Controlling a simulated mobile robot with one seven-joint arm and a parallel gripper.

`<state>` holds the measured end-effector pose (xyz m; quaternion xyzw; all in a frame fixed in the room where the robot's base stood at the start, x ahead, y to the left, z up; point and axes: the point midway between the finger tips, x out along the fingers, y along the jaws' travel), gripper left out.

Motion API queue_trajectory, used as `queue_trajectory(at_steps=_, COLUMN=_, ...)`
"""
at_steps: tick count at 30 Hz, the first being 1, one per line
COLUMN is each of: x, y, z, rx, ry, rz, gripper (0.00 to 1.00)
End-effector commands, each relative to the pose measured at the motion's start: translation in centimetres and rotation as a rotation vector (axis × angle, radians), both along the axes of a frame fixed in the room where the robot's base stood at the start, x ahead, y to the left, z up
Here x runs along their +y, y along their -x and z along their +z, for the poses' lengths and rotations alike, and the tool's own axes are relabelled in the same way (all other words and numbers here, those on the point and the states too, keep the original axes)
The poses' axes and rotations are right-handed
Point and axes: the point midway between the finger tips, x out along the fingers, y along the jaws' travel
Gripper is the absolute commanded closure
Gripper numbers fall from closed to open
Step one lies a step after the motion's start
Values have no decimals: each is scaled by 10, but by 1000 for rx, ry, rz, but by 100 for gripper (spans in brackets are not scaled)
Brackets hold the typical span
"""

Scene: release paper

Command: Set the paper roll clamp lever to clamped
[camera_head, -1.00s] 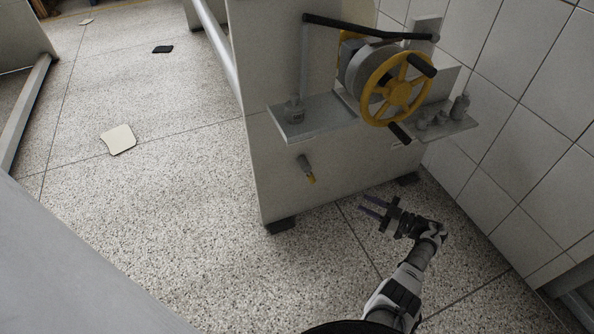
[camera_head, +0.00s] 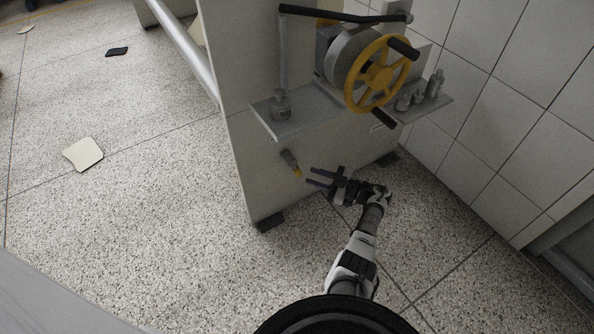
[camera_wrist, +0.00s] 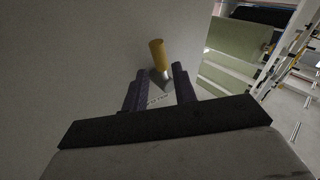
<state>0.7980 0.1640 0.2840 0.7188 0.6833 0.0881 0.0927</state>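A small lever with a grey base and a yellow tip (camera_head: 291,163) sticks out low on the side panel of the grey machine (camera_head: 228,120). In the head view it points down and to the right. My gripper (camera_head: 311,176) is just right of the yellow tip, with its two dark fingers apart and pointing left at it. In the wrist view the yellow lever end (camera_wrist: 157,55) shows beyond and between the open fingers (camera_wrist: 157,88). Nothing is held. I cannot tell whether a finger touches the lever.
Above the gripper are a yellow handwheel (camera_head: 377,73) with black handles and a grey shelf (camera_head: 297,114) holding a bottle. A tiled wall (camera_head: 490,110) stands at right.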

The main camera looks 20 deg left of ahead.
Motion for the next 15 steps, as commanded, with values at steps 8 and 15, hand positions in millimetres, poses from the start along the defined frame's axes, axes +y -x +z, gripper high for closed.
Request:
queue_trajectory(at_steps=8, x=52, y=-2, z=-1, rx=1, ry=-1, rz=2, gripper=72)
queue_trajectory(at_steps=15, x=67, y=-3, z=-1, rx=2, ry=0, rz=-1, gripper=72)
